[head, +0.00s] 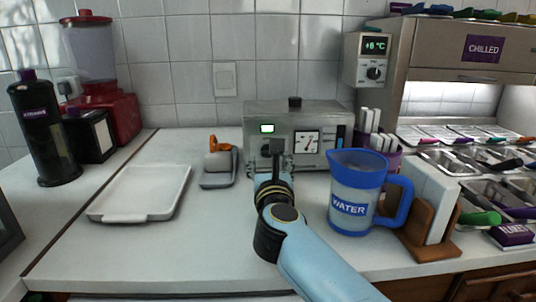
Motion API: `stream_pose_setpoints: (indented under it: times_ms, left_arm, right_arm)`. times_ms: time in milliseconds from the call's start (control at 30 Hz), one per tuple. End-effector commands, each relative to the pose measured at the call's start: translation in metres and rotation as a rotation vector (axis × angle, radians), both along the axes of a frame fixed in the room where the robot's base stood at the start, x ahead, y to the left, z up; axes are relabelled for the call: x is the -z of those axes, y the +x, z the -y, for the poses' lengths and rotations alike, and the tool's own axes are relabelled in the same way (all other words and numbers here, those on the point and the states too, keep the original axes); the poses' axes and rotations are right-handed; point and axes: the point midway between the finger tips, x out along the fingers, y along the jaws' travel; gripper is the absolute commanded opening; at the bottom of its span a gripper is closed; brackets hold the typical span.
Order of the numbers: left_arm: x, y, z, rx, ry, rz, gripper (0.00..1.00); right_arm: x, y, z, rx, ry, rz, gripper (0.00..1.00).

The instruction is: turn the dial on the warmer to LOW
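My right arm comes in from the lower right. Its gripper (277,148) is at the warmer's front, below and right of the green display. The gripper covers that part of the front, and I see no dial or LOW mark clearly there. I cannot tell whether it touches the front or whether its fingers are open or shut. My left gripper is not in view.
A small grey stand with an orange-handled item (217,160) and a white tray (140,192) are left. A wall control box (367,60) reads about +6°C.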

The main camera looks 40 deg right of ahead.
Motion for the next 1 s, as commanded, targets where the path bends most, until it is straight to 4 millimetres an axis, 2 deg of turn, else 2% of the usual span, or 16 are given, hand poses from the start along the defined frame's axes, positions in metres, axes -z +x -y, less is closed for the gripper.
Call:
stream_pose_setpoints:
  times_ms: [100, 233, 633, 1000]
  left_arm:
    - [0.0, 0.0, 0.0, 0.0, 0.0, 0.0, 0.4]
    - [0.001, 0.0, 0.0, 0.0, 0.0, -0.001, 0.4]
    - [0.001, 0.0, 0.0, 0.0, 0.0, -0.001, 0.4]
    - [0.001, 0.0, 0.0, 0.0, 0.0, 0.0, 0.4]
  right_arm:
    - [-0.001, 0.019, 0.012, 0.0, -0.004, 0.0, 0.56]
    - [0.0, 0.032, 0.019, -0.001, -0.003, -0.001, 0.56]
    - [0.0, 0.038, 0.024, -0.001, -0.002, 0.0, 0.54]
    - [0.0, 0.038, 0.024, -0.001, -0.003, -0.001, 0.06]
